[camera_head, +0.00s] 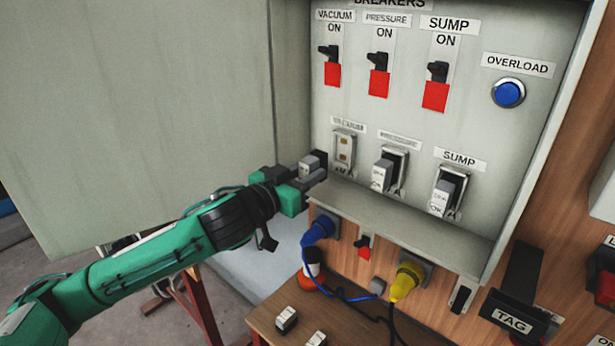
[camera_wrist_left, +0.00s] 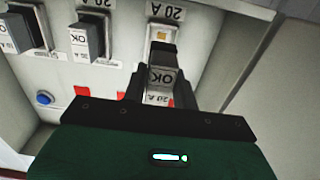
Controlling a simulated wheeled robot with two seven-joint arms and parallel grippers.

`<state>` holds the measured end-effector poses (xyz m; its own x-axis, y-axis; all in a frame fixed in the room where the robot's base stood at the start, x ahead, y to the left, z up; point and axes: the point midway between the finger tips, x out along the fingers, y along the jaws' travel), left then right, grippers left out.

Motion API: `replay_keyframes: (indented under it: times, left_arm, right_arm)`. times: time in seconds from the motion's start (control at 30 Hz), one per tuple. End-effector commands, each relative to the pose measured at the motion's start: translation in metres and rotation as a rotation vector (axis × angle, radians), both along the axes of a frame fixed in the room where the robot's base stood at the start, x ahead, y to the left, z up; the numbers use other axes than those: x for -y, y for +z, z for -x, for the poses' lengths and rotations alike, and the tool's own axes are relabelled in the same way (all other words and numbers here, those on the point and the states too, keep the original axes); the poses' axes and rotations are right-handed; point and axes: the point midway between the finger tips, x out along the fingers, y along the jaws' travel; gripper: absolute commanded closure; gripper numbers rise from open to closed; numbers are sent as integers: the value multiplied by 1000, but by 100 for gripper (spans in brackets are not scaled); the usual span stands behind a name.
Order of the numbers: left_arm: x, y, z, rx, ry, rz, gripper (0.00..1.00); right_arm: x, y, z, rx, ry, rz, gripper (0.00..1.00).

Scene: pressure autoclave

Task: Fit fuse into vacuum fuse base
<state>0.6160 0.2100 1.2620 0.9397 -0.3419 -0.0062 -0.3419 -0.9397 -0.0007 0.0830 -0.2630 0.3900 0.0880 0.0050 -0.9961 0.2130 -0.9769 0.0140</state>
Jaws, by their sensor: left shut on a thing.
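My left gripper (camera_head: 309,170) is shut on a grey and white fuse (camera_head: 309,163), close in front of the panel. In the left wrist view the fuse (camera_wrist_left: 160,80) shows an OK and a 20 A marking between the fingers (camera_wrist_left: 157,88). The vacuum fuse base (camera_head: 343,150) is on the panel just right of and above the gripper. Its contacts show and it is empty. In the wrist view the base (camera_wrist_left: 162,38) lies just beyond the fuse, partly hidden by it. The fuse appears apart from the base. My right gripper is not in view.
The pressure fuse (camera_head: 383,174) and sump fuse (camera_head: 442,196) sit in bases to the right. Breaker switches (camera_head: 378,75) are above. A ledge (camera_head: 410,220) juts out below. Loose fuses (camera_head: 286,318) lie on the wooden surface. An open cabinet door (camera_head: 140,120) stands left.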

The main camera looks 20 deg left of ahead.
Motion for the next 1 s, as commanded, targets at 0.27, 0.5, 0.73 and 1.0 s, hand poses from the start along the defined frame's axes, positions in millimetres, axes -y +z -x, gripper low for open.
replay_keyframes:
  times: [0.27, 0.5, 0.73, 1.0]
  left_arm:
    - [0, 1, 0, 4, 0, 1, 95]
    - [0, 1, -1, 2, 1, 3, 95]
    - [7, 2, -21, 4, 1, 4, 95]
    - [16, 1, -43, 2, 1, 2, 95]
  right_arm:
    - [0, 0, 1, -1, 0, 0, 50]
    - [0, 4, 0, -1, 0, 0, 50]
    - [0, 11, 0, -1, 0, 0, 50]
    - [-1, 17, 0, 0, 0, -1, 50]
